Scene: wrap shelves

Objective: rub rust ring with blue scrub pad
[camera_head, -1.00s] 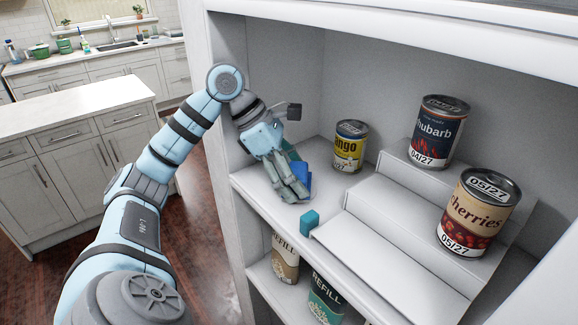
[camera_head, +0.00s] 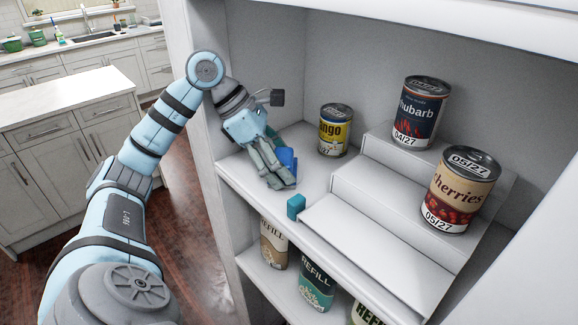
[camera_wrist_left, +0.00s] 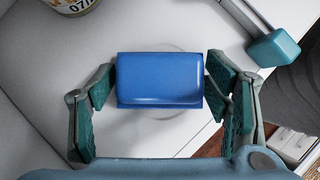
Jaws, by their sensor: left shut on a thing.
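The blue scrub pad (camera_wrist_left: 160,78) is between the two fingers of my left gripper (camera_wrist_left: 160,88) in the left wrist view. My left gripper is shut on it. In the head view the pad (camera_head: 289,158) shows partly behind the fingers of the gripper (camera_head: 280,181), low over the left part of the shelf. A faint round ring mark (camera_wrist_left: 162,115) shows on the white shelf around and under the pad. The pad hides most of it, and its rust colour is not clear. I cannot tell whether the pad touches the shelf. My right gripper is not in view.
A yellow mango can (camera_head: 335,132) stands behind the gripper. A white stepped riser (camera_head: 350,222) on the right bears a rhubarb can (camera_head: 420,115) and a cherries can (camera_head: 460,190). A teal block (camera_head: 296,206) sits at the shelf's front edge. Refill packs (camera_head: 316,285) stand below.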

